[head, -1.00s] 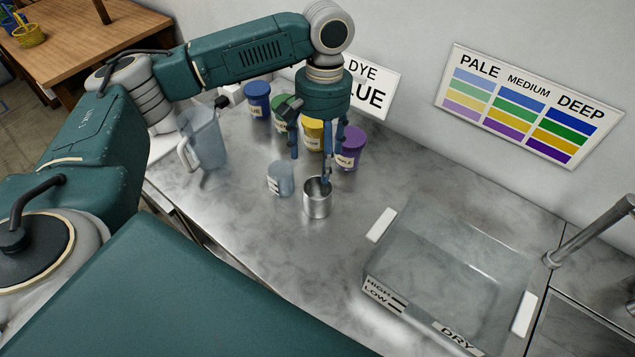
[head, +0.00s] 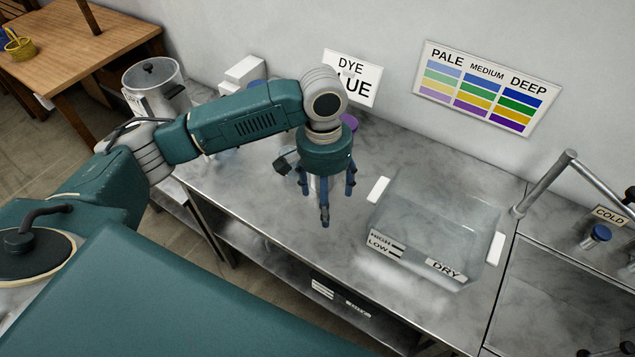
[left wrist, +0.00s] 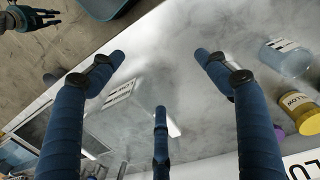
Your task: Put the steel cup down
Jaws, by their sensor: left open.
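My left gripper (head: 326,205) hangs over the steel counter, fingers pointing down and spread. I cannot make out the steel cup clearly in either current view. A pale patch shows behind the fingers in the head view, but I cannot tell whether it is the cup. My right gripper (left wrist: 38,18) shows small at the top left of the left wrist view, empty as far as I can see; its opening is unclear.
A clear tray (head: 400,262) marked DRY stands right of the left gripper. A clear measuring cup (left wrist: 286,58) and a yellow pot (left wrist: 300,112) show in the left wrist view. A lidded pot (head: 152,90) stands at the back left. Counter between gripper and front edge is clear.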

